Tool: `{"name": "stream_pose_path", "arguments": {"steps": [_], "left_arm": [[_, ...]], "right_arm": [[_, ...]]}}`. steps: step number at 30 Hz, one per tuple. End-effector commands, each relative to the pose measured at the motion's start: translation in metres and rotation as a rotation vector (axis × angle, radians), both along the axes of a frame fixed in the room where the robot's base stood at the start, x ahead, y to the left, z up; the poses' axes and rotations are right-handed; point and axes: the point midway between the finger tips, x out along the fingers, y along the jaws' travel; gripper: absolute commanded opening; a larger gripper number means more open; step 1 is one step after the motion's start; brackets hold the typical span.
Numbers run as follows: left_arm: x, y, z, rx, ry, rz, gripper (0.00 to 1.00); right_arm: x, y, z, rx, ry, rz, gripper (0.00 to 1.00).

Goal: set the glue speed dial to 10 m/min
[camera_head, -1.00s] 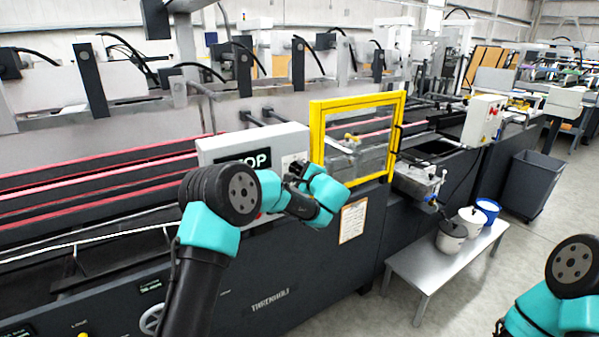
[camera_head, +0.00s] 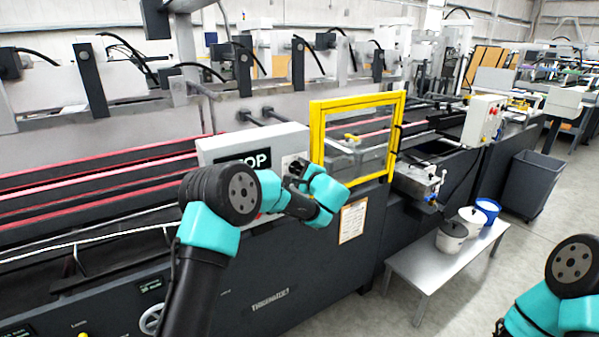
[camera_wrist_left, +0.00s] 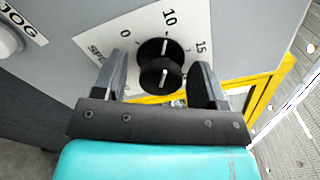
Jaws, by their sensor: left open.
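The glue speed dial (camera_wrist_left: 160,62) is a black knob with a white pointer line, on a white scale plate printed 0, 10 and 15. In the left wrist view its pointer line lies roughly toward the 10; the exact setting is hard to tell. My left gripper (camera_wrist_left: 161,72) is open, with one finger on each side of the knob and visible gaps between. In the head view my left gripper (camera_head: 295,174) is at the right part of the grey control box (camera_head: 235,141), and it hides the dial there. My right gripper is out of view.
A yellow-framed guard (camera_head: 316,145) stands just right of the control box. A JOG label and pale button (camera_wrist_left: 8,42) sit left of the dial plate.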

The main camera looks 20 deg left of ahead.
Motion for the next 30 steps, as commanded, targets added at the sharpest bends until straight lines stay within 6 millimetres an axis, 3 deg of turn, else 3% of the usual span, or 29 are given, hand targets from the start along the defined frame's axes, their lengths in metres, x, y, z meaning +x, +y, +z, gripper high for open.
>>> {"name": "stream_pose_path", "arguments": {"steps": [10, 30], "left_arm": [[-0.014, -0.017, 0.001, 0.001, 0.001, -0.002, 0.65], [-0.098, -0.110, 0.000, 0.001, 0.001, -0.004, 0.65]], "right_arm": [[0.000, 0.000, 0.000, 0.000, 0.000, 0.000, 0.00], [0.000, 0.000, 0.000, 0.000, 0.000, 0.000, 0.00]]}}
